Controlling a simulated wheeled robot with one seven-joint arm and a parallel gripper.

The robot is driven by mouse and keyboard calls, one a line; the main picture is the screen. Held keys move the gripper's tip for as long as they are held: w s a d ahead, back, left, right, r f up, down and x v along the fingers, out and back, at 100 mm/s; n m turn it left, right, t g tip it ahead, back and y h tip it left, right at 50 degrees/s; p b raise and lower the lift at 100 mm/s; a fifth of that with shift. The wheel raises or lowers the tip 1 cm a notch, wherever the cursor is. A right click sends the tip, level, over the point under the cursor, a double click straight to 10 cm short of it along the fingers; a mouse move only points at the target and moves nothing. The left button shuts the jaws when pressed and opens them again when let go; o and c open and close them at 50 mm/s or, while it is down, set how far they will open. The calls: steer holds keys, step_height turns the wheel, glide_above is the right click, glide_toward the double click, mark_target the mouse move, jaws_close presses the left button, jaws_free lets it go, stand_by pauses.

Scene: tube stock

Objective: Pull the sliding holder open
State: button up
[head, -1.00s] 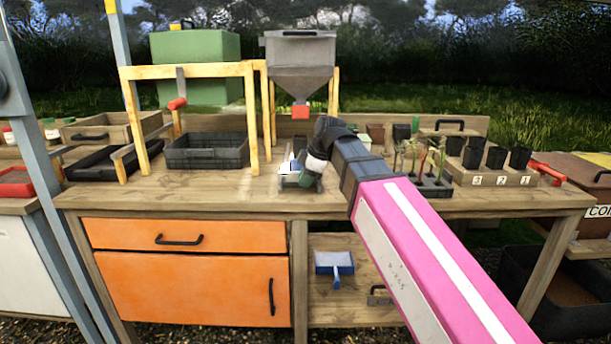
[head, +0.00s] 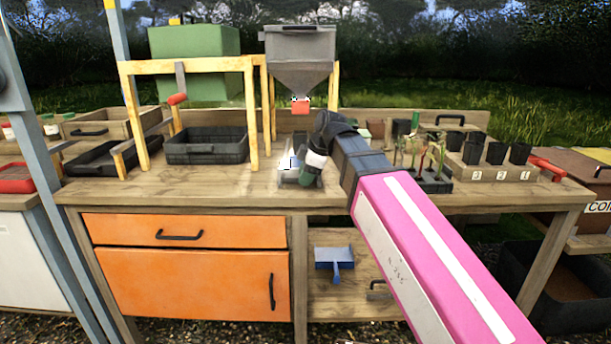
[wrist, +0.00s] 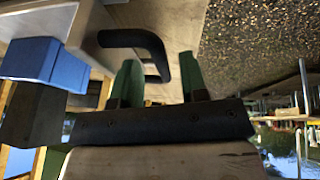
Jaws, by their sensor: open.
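The sliding holder (head: 287,178) looks like a small grey-white unit with a bluish part, low on the middle of the bench top, partly covered by my gripper. My gripper (head: 308,180) is over its right side, pointing down. In the wrist view my gripper (wrist: 158,75) is open, with two green fingers apart. A black bent handle (wrist: 130,40) is just ahead, its curved end showing between the fingertips. I cannot tell whether the fingers touch it. A blue block (wrist: 45,65) is beside it at the left.
A hopper with a red outlet (head: 300,105) hangs behind my gripper. A black tray (head: 206,148) stands to the left, and a rack of seedlings (head: 432,180) and a numbered pot holder (head: 490,174) to the right. The front strip of the bench (head: 200,192) is clear.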

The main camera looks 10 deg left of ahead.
steer(key=v, duration=1)
steer(key=shift+r, duration=0.35)
steer(key=shift+d, duration=0.1)
